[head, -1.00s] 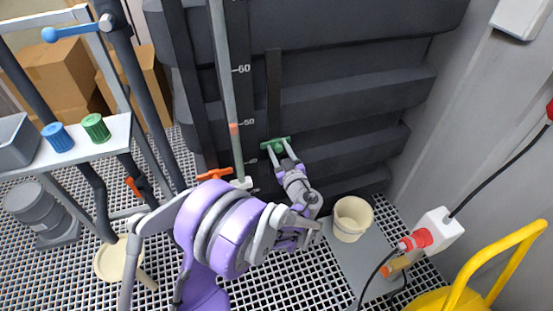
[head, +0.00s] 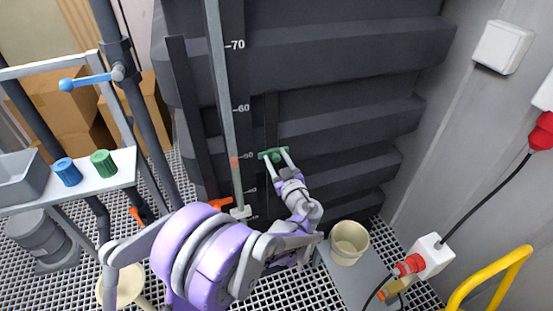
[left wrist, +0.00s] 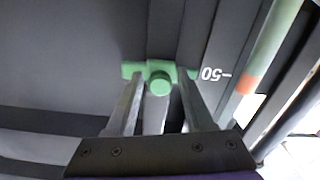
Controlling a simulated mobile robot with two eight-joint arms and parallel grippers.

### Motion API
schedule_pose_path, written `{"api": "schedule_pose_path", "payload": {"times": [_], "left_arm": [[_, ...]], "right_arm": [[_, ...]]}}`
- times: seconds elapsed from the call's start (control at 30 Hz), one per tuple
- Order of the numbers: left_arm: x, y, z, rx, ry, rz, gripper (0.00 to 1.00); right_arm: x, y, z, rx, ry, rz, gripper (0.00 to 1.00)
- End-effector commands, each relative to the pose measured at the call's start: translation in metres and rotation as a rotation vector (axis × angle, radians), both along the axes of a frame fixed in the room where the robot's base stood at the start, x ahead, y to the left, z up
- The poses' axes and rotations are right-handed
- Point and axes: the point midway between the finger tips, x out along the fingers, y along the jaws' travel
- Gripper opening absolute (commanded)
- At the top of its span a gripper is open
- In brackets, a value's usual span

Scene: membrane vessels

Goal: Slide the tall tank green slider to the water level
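The tall tank's green slider (head: 273,155) sits on a dark vertical rail on the ribbed dark wall, beside a scale with white numbers, about level with the 50 mark. In the left wrist view it is a green crossbar with a round knob (left wrist: 160,83). A clear level tube (head: 222,100) stands left of it, with an orange-red band (head: 234,162) close to the 50 mark. My left gripper (head: 274,160) is at the slider from below. In the left wrist view its fingers (left wrist: 160,84) straddle the knob, apart, with narrow gaps beside it. My right gripper is out of view.
An orange valve handle (head: 220,204) is at the tube's foot. A cream bucket (head: 349,240) stands right of my arm. A shelf (head: 95,180) with blue and green caps is at left. A yellow rail (head: 490,285) is at lower right.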

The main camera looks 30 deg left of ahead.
Motion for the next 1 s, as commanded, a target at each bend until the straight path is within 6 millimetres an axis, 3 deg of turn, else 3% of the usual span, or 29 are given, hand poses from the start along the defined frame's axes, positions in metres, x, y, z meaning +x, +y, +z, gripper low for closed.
{"api": "schedule_pose_path", "payload": {"times": [0.43, 0.8, 1.0], "left_arm": [[-0.004, -0.006, 0.000, 0.002, 0.001, -0.002, 0.63], [-0.050, -0.060, -0.001, 0.001, 0.001, -0.005, 0.63], [-0.066, -0.079, 0.000, 0.000, 0.001, -0.003, 0.63]], "right_arm": [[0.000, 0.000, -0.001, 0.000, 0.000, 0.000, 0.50], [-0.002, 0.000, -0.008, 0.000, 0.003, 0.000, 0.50], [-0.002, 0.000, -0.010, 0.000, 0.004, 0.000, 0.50]]}}
